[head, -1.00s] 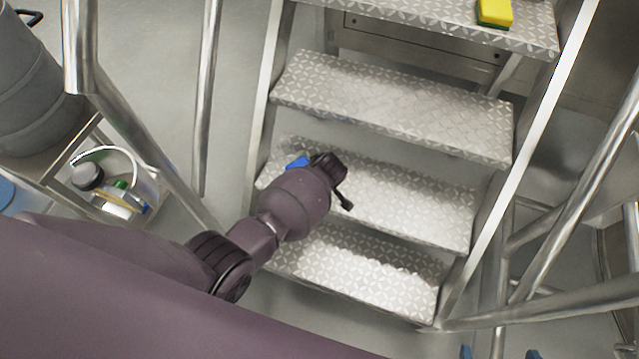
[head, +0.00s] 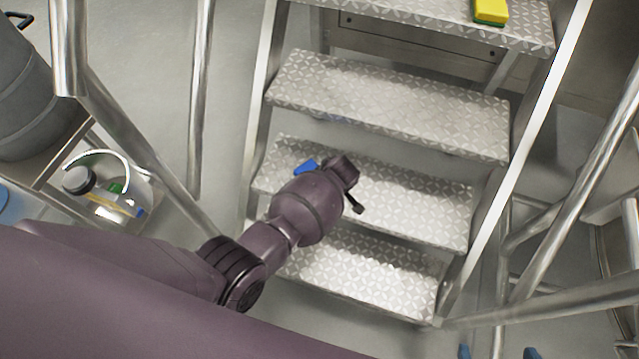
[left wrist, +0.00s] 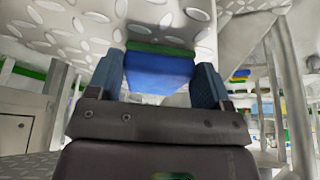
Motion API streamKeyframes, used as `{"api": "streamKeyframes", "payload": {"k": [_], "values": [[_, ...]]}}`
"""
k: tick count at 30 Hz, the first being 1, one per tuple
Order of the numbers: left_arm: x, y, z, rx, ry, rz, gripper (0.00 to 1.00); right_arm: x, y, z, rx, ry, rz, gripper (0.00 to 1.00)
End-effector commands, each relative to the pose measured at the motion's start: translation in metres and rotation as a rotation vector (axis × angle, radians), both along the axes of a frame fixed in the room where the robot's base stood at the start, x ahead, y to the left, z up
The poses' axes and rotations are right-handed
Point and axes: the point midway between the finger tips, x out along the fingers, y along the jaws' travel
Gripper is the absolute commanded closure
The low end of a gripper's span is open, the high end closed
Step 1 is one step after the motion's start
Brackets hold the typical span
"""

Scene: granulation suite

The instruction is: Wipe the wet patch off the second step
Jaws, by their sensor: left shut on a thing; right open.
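The second step (head: 420,207) is a diamond-plate tread, second from the bottom. My left arm reaches over its left part. My left gripper (left wrist: 158,76) is shut on a blue sponge with a green layer (left wrist: 160,68), which lies against a patterned metal surface in the left wrist view. In the head view only a blue corner of this sponge (head: 306,167) shows beside my wrist, over the step; the fingers are hidden there. I cannot make out the edges of a wet patch. My right gripper (head: 499,353) is open and empty, its blue fingertips showing at the bottom edge.
A yellow-and-green sponge (head: 490,11) lies on the top tread. Metal handrails (head: 200,100) flank the stairs on both sides. A bucket (head: 150,188) with bottles and a grey drum (head: 35,100) stand at the left. The third step (head: 390,105) is clear.

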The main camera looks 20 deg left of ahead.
Motion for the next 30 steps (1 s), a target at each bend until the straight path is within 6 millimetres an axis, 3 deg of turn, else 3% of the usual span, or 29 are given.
{"api": "streamKeyframes", "payload": {"k": [30], "values": [[-0.003,-0.059,-0.003,-0.002,0.003,-0.001,0.53,-0.015,-0.001,-0.022,-0.001,0.055,-0.003,0.01]]}}
